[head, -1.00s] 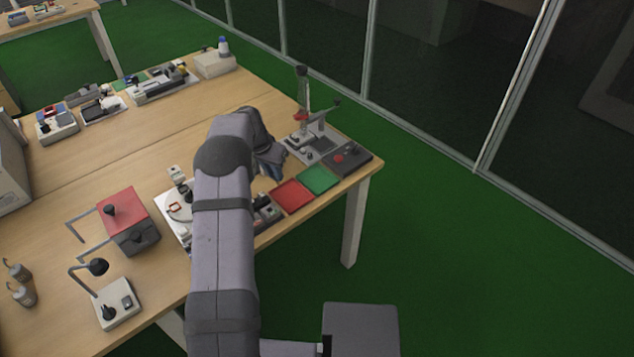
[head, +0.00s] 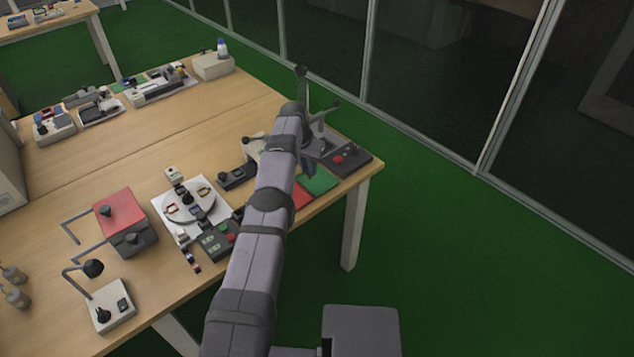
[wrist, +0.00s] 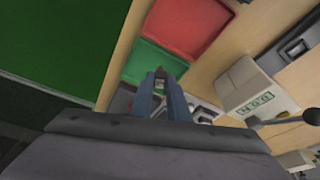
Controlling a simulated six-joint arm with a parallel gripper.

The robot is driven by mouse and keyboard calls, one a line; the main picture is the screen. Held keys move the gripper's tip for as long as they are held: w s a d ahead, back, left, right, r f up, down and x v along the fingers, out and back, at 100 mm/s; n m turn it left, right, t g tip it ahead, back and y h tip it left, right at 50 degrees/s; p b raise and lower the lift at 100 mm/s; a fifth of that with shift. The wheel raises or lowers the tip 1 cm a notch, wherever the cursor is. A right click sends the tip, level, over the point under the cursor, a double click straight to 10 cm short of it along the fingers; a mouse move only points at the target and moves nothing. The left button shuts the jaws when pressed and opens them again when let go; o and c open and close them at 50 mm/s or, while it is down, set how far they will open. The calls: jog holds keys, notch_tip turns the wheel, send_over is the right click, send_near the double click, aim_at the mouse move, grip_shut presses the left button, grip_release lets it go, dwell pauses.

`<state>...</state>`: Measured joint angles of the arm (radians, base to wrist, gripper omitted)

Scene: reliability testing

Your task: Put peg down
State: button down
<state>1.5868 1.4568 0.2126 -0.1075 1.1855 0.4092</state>
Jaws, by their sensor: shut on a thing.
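My gripper (wrist: 160,85) is shut on a small peg (wrist: 159,83) that shows as a small grey piece between the two blue-grey fingertips in the wrist view. Most of the peg is hidden by the fingers. The fingertips appear at the edge of a green tray (wrist: 154,64) in that view, with a red tray (wrist: 188,22) beyond it. I cannot tell the height of the peg above the surface. In the head view my gripper (head: 309,168) is mostly hidden by my arm, close to the green tray (head: 321,181) and the red tray (head: 302,196).
A grey stand with an upright post (head: 302,88) and a dark control box (head: 347,160) are close to my gripper at the table's right corner. A white box with a display (wrist: 257,100) is at right in the wrist view. A round turntable (head: 188,205) stands farther left.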

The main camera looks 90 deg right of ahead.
aim_at(308, 173)
jog(key=shift+f, duration=0.15)
jog(key=shift+f+b, duration=0.9)
jog(key=shift+f, duration=0.5)
jog(key=c, duration=1.7)
grip_release()
jog(key=shift+r, duration=0.2)
jog(key=shift+a+r+p, duration=0.1)
jog(key=shift+r+p, duration=0.45)
jog(key=shift+r, duration=0.1)
jog(key=shift+p+v, duration=0.55)
jog(key=shift+v, duration=0.4)
jog(key=b+v, duration=0.2)
jog(key=v, duration=0.6)
jog(key=shift+w+a+r, duration=0.15)
jog(key=shift+a+r, duration=0.05)
jog(key=shift+w, duration=0.1)
